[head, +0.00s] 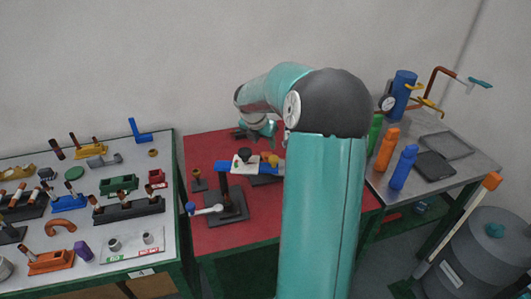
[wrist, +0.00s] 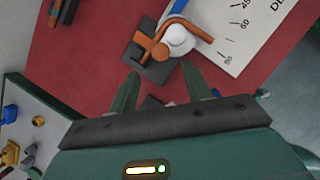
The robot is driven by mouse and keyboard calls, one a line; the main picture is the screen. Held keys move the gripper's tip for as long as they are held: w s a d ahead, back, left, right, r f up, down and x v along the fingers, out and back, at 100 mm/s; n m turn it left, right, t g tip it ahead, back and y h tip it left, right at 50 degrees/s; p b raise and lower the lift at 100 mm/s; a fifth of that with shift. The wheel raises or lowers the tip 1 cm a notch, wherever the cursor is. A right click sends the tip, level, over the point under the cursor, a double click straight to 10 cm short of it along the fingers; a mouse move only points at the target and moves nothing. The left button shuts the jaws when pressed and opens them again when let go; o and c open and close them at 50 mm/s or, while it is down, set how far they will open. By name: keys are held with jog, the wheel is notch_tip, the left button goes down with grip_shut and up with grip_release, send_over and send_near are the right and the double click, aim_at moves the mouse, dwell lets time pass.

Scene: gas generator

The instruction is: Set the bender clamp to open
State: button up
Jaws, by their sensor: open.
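The bender shows in the wrist view as a dark block with a white round former (wrist: 178,40), a blue bar (wrist: 176,8) and a white scale sheet with printed numbers (wrist: 248,32) beside it. An orange-brown clamp piece (wrist: 157,48) lies across the dark block, beside the former. I cannot tell the clamp's setting. My gripper (wrist: 160,72) is open, its two green fingers apart, with their tips near the block's lower edge in the picture. No object is visibly held. In the head view, my arm partly hides the bender (head: 245,161) on the red table.
The red table (head: 197,150) also bears a dark stand with a white lever and blue knob (head: 190,208). A left table (head: 85,175) holds many small parts. A right metal table (head: 465,160) holds bottles and a blue cylinder (head: 402,88). A grey drum (head: 490,255) stands lower right.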

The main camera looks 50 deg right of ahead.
aim_at(268, 154)
jog(key=x, duration=0.7)
jog(key=shift+d+f, duration=0.15)
jog(key=shift+f, duration=0.2)
grip_shut()
